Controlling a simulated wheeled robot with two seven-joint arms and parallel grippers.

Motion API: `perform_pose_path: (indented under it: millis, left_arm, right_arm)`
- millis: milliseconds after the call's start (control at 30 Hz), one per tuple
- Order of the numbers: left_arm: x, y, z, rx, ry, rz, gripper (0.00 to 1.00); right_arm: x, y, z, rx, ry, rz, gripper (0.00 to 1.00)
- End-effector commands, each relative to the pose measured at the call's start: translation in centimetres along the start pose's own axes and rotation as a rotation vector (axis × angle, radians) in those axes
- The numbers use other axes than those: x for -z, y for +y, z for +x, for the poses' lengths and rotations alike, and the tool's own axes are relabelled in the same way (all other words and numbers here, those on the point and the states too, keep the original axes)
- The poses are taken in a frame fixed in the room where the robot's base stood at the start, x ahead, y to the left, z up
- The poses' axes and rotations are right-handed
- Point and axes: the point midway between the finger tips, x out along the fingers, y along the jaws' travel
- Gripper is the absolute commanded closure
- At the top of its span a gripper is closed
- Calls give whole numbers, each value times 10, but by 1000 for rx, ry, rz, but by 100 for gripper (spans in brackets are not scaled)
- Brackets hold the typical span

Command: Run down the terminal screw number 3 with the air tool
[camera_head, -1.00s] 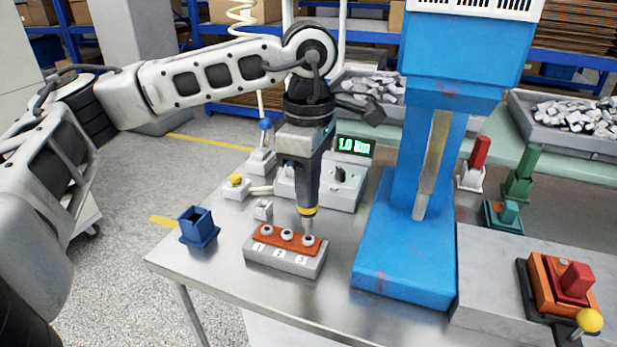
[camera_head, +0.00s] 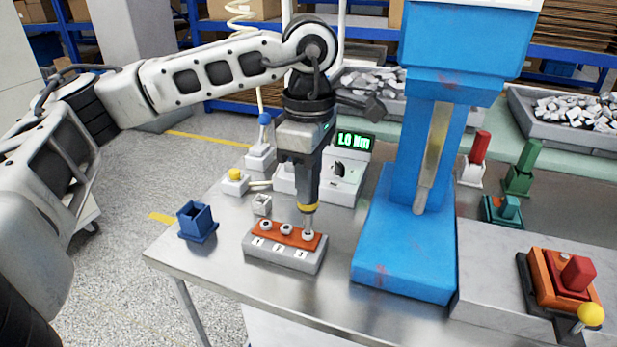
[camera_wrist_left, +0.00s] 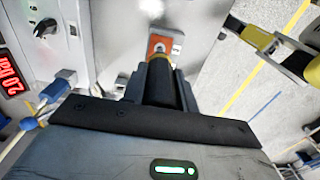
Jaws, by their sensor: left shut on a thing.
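The terminal block (camera_head: 284,252) is a grey base with an orange top and white labels 1, 2 and 3, on the metal table. Screws 1 (camera_head: 266,226), 2 (camera_head: 286,229) and 3 (camera_head: 308,235) stand in a row on it. My left gripper (camera_head: 303,150) is shut on the dark air tool (camera_head: 307,182), which has a yellow ring and points down. The tool's tip is at screw 3; I cannot tell how firmly it seats. In the left wrist view the tool (camera_wrist_left: 161,85) hides most of the orange block top (camera_wrist_left: 158,46). My right gripper is not in view.
A controller (camera_head: 346,182) reading 1.0 Nm stands behind the tool. A large blue press (camera_head: 400,262) is close on the right. A blue holder (camera_head: 197,221) sits at the left table edge. A small white block (camera_head: 262,204) and yellow-button box (camera_head: 235,182) stand behind the terminal block.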

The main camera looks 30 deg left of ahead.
Motion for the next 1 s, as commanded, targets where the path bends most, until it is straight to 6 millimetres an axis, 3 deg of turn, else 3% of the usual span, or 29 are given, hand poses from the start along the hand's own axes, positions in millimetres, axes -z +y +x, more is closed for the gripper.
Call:
perform_pose_path:
  millis: [1000]
  left_arm:
    - [0, 0, 6, -1, 0, 0, 94]
  right_arm:
    - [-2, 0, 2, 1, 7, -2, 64]
